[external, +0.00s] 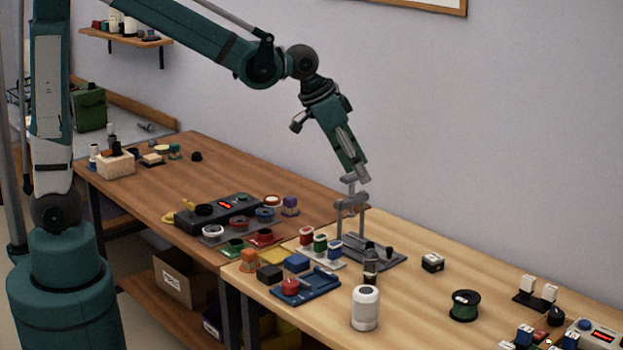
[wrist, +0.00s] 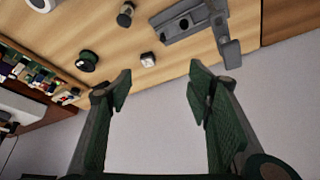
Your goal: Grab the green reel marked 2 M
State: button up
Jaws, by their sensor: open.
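A reel with green winding and black flanges (external: 464,305) stands on the light wooden table, right of the middle in the external view. It carries a small white label that I cannot read. It also shows in the wrist view (wrist: 87,61), at the upper left. My gripper (wrist: 160,88) is open and empty, its two green-padded fingers wide apart. In the external view my gripper (external: 358,172) hangs above the table's far side near a grey stand, well to the left of and above the reel, not touching it.
The grey stand (external: 385,257) rises close under my gripper. A white cylinder (external: 365,309), a small dark bottle (external: 371,268) and a small white-and-black box (external: 433,263) stand nearby. A rack of small coloured reels (external: 320,243) is left. Bare wood surrounds the green reel.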

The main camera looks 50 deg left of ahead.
jog(key=w+d+f+m+g+p, duration=0.1)
jog(key=w+d+f, duration=0.15)
jog(key=d, duration=0.55)
jog(key=w+d+f+m, duration=0.1)
jog(key=d+f, duration=0.3)
jog(key=d, duration=0.3)
jog(key=m+g+p, duration=0.1)
jog(key=m, duration=0.1)
send_over(463, 296)
jog(key=s+a, duration=0.2)
jog(key=shift+h, duration=0.4)
notch_tip(463, 296, down, 11)
jog(key=shift+w+r, duration=0.1)
jog(key=shift+w, duration=0.05)
jog(key=shift+x, duration=1.25)
jog(key=shift+b+x, duration=0.8)
jog(key=shift+x, duration=1.85)
